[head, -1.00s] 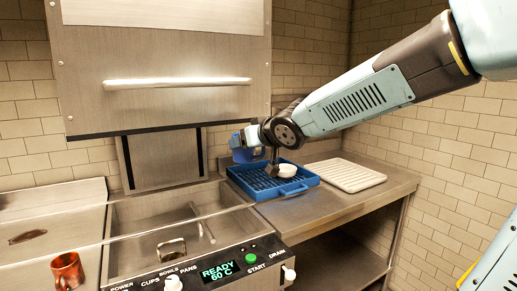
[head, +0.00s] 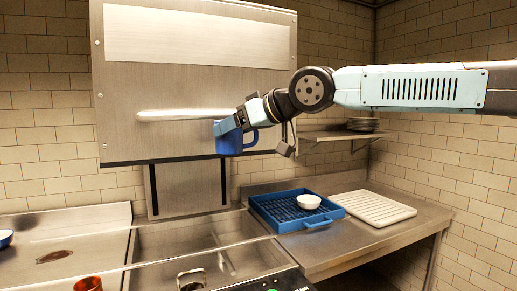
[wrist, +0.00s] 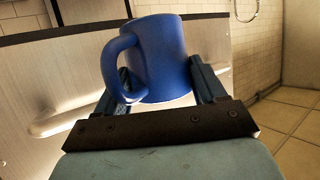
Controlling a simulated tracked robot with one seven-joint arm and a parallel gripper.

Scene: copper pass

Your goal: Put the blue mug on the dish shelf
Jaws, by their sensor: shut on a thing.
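The blue mug (head: 229,143) is held up in front of the steel hood, higher than the counter. My gripper (head: 238,122) is shut on it. In the wrist view the mug (wrist: 165,58) sits between the two fingers of my gripper (wrist: 166,88), with its handle toward the left. It looks roughly upright, slightly tilted in that view. The dish shelf (head: 318,137) is on the back wall, right of the mug and partly behind my arm.
A blue rack (head: 262,213) with a white bowl (head: 307,201) stands on the counter below. A white ridged board (head: 375,207) lies to its right. The steel hood (head: 195,85) is close behind the mug. A copper mug (head: 88,285) is at the lower left.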

